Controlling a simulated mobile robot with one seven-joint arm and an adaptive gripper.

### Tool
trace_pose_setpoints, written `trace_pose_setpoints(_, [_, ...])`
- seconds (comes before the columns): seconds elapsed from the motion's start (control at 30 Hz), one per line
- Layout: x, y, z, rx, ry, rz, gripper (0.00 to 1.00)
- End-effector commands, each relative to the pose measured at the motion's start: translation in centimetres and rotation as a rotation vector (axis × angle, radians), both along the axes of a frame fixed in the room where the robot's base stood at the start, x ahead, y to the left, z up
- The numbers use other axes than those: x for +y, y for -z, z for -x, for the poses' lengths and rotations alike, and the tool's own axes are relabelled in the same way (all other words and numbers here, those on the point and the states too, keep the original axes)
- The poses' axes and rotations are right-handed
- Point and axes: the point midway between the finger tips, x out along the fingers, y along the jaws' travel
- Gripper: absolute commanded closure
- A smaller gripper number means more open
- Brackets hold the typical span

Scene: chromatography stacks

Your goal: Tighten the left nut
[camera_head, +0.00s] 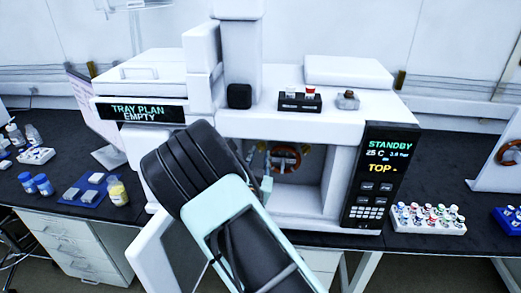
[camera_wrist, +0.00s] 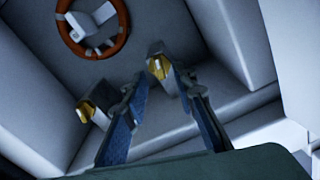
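The open compartment of the white instrument (camera_head: 310,195) holds an orange coil ring (camera_head: 287,150), also at the top of the wrist view (camera_wrist: 74,48). In the wrist view, one brass nut (camera_wrist: 86,110) sits on a grey block at the left. Another brass nut (camera_wrist: 155,67) sits on a second grey block, higher and further right. My gripper (camera_wrist: 161,78) is open, its two blue-padded fingers apart. The second nut appears just beyond the fingertips; I cannot tell the distance. In the head view my arm hides most of the gripper and the nuts.
The compartment walls stand close around the gripper. A control panel (camera_head: 381,175) reading STANDBY is right of the opening. A vial rack (camera_head: 428,219) stands on the dark bench at right. Bottles and a blue mat (camera_head: 84,190) lie at left.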

Motion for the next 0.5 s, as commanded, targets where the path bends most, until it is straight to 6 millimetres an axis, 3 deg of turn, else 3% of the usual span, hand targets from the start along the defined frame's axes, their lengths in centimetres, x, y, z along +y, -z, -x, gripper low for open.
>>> trace_pose_setpoints(0.2, [-0.1, 0.0, -2.1, 0.001, 0.001, 0.001, 0.75])
trace_pose_setpoints(0.5, [-0.1, 0.0, -2.4, 0.001, 0.0, 0.001, 0.75])
